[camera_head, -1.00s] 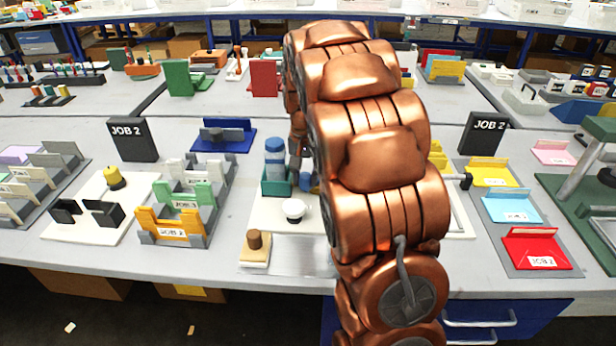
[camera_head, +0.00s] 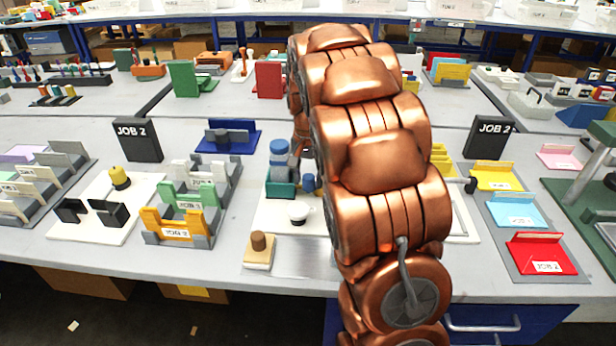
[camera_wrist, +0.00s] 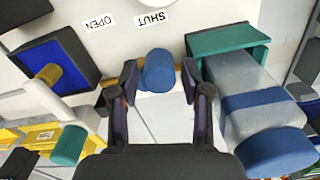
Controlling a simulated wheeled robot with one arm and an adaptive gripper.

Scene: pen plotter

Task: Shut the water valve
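The water valve's blue cylindrical handle (camera_wrist: 157,72) stands by the printed word SHUT (camera_wrist: 152,18) in the wrist view, with the word OPEN (camera_wrist: 99,23) to its left. Both words appear upside down. In the head view the blue handle (camera_head: 308,183) shows just left of my arm. My gripper (camera_wrist: 160,88) is open, with one dark finger on each side of the blue handle near the fingertips. Gaps show between handle and fingers, so it is not gripped.
A clear bottle (camera_wrist: 245,95) with a blue band and cap stands in a teal holder (camera_wrist: 232,38), close right of my fingers. A blue-faced dark box (camera_wrist: 62,62) is at left.

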